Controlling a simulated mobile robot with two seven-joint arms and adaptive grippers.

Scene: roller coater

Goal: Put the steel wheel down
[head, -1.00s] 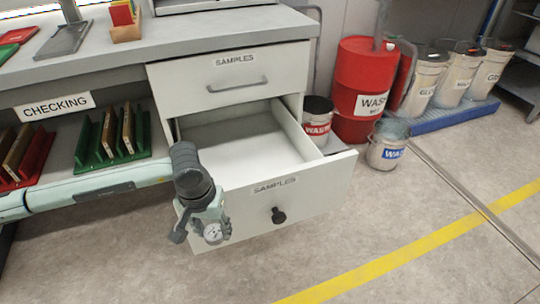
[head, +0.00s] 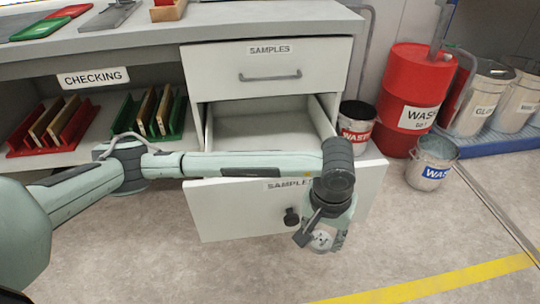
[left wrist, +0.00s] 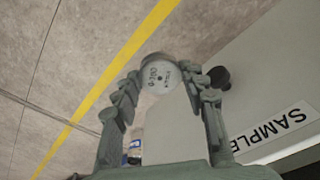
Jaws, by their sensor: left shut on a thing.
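The steel wheel (head: 321,240) is a small pale grey disc with dark markings on its face. My left gripper (head: 322,238) is shut on it in front of the open lower drawer, just right of the drawer's black knob in the head view. In the left wrist view the steel wheel (left wrist: 160,75) sits between the two fingertips of the left gripper (left wrist: 160,80), with small lettering showing. The floor shows behind it, and no support is seen touching it. My right gripper is not in view.
The lower SAMPLES drawer (head: 235,220) stands open and its visible inside is empty. The CHECKING shelf (head: 78,148) holds coloured racks at left. A red waste drum (head: 415,75) and a waste bucket (head: 430,165) stand at right. Floor in front is clear.

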